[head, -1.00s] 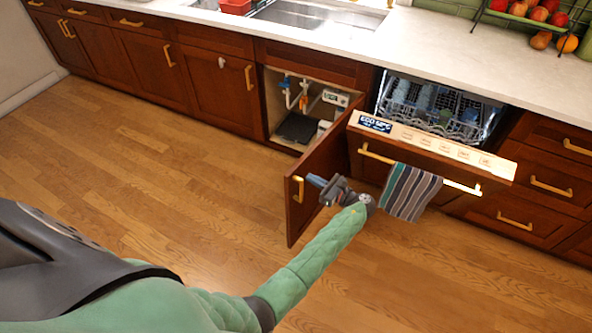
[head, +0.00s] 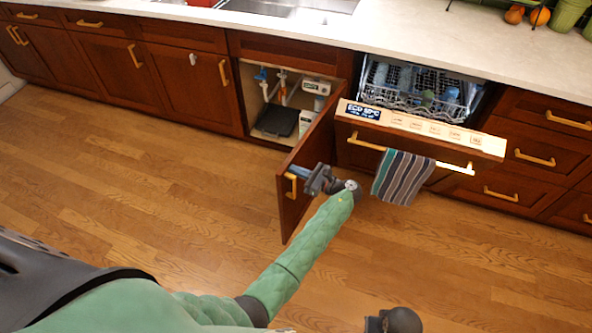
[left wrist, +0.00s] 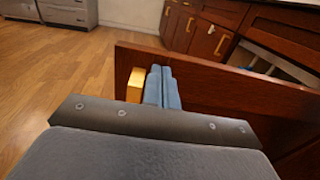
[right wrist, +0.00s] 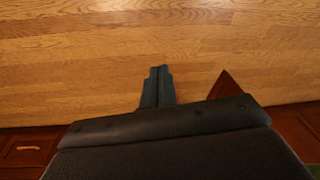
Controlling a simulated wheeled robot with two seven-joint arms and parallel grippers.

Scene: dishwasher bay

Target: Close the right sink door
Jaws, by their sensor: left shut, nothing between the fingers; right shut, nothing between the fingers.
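The right sink door (head: 296,212) is dark red wood and stands open, swung out from the sink cabinet. Its gold handle (head: 291,186) is near the free edge. My left gripper (head: 300,173) is shut and empty, beside the door's handle side. In the left wrist view, the blue fingers (left wrist: 161,80) point at the door (left wrist: 215,92), just right of the handle (left wrist: 135,86). I cannot tell whether they touch it. My right gripper (right wrist: 158,75) is shut and empty, over bare floor in the right wrist view.
The open sink cabinet (head: 257,104) shows pipes and a black tray (head: 276,121). Right of the door, the dishwasher door (head: 425,130) is partly lowered, with a striped towel (head: 403,177) on its handle. The wood floor (head: 140,190) in front is clear.

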